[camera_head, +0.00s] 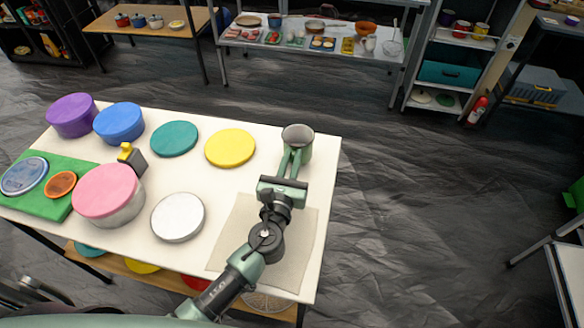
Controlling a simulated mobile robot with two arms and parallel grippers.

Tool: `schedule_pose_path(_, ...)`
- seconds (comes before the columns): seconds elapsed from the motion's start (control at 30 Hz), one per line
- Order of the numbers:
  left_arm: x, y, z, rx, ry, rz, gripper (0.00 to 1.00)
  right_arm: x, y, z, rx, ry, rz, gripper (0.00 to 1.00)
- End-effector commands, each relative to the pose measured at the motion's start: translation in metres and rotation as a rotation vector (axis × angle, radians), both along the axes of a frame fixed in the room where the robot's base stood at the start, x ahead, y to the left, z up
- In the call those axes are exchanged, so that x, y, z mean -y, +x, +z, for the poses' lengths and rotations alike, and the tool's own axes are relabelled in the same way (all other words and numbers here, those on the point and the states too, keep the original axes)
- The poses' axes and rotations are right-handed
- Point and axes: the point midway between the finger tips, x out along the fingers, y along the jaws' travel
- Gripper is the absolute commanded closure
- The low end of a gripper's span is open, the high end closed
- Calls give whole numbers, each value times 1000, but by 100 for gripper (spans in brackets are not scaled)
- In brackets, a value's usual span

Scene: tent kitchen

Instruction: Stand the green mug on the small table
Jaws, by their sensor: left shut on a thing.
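My left gripper (294,158) reaches in from the front and is shut on the mug. Its fingers cover part of the mug's near side. I cannot tell whether the mug's base touches the table top. My right gripper is not in the picture. Which table the task calls the small table is not certain from this view.
A beige mat (232,230) lies under my left arm. Several coloured round lids and tubs stand to the left, including a yellow lid (230,147), a white lid (178,217) and a pink tub (108,195). Dark floor is open to the right. A laden steel table (310,48) stands behind.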

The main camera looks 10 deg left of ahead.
Motion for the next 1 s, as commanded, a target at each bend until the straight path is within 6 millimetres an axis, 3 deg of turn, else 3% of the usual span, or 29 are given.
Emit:
schedule_pose_path(0.03,0,0,-13,0,3,0,100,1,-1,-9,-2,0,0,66)
schedule_pose_path(0.13,0,1,-22,1,1,0,100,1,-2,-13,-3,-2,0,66)
schedule_pose_path(0.53,0,0,-26,2,1,0,100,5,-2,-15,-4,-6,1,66)
schedule_pose_path(0.57,0,0,-26,0,1,0,85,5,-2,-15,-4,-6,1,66)
schedule_pose_path(0.63,0,0,-25,0,0,0,65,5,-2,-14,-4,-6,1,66)
schedule_pose_path(1.0,0,0,-21,0,0,0,65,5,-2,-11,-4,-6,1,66)
